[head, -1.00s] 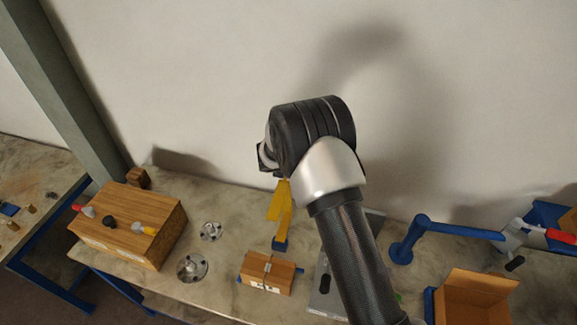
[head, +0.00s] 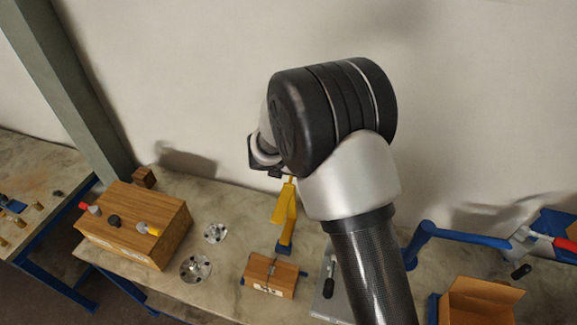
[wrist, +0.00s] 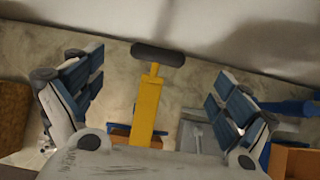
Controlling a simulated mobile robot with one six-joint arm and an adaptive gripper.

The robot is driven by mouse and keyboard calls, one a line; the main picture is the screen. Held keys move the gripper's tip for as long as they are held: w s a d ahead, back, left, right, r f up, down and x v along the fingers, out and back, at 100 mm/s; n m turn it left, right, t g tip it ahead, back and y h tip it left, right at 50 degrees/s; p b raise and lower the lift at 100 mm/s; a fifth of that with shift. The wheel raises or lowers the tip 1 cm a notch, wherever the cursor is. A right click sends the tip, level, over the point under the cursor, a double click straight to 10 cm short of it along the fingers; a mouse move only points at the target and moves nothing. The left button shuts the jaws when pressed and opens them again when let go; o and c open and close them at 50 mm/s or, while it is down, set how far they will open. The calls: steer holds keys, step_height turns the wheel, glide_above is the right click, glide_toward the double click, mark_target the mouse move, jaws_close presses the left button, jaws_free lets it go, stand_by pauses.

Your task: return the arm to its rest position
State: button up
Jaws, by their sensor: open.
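My arm (head: 345,170) rises from the bottom of the head view and bends at a large black and silver joint. My gripper shows in the wrist view (wrist: 158,80), its two blue-padded fingers spread wide apart with nothing held between them. In the head view the fingers are hidden behind the arm; only a dark part of the wrist shows left of the joint. A yellow upright piece (head: 285,203) on a blue foot stands below the wrist. In the wrist view it appears between the fingers, beyond them, with a black bar across its top (wrist: 157,54).
The bench (head: 225,275) holds a large wooden box (head: 130,225) with coloured-handled tools, two metal flanges (head: 196,268) (head: 215,232), a smaller wooden block (head: 268,275), a blue bent arm (head: 450,236) and an open cardboard box (head: 480,300). The wall stands behind.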

stand_by(0.4)
steer(key=s+d+r+m+g+h+b, duration=0.1)
steer(key=s+d+r+m+b, duration=0.1)
steer(key=s+d+m+b, duration=0.55)
steer(key=s+d+r+m+g+b, duration=0.1)
steer(key=s+d+m+b, duration=0.3)
steer(key=s+m+b, duration=0.5)
steer(key=s+a+f+m+y+b, duration=0.1)
steer(key=s+f+m+b, duration=0.2)
steer(key=s, duration=0.4)
steer(key=s+a+f+m+y+b, duration=0.1)
steer(key=s+f+m+b, duration=0.3)
steer(key=s+m, duration=0.3)
steer(key=s+a+f+m+y+b, duration=0.1)
steer(key=s+f+m+b, duration=0.3)
steer(key=s, duration=0.4)
steer(key=shift+s+m+g+y+b, duration=0.3)
steer(key=shift+m+y, duration=0.2)
steer(key=shift+m, duration=0.05)
